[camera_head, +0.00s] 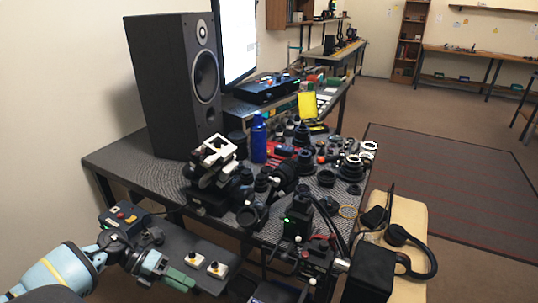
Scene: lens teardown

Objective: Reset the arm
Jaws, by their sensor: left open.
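My left arm comes in from the lower left, with pale blue and dark links. My left gripper (166,270) is at the lower left, low in front of the table (135,165). It is small in view and appears empty, with its jaws open. A dark green piece (179,280) shows at its end; I cannot tell if this is part of the gripper. The gripper is apart from the lens parts (300,160) spread over the tabletop. My right gripper does not show clearly anywhere.
A tall black speaker (172,85) and a monitor (237,40) stand at the table's back left. A blue bottle (258,140) stands mid-table. Headphones (415,250) lie at right. Open floor lies beyond.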

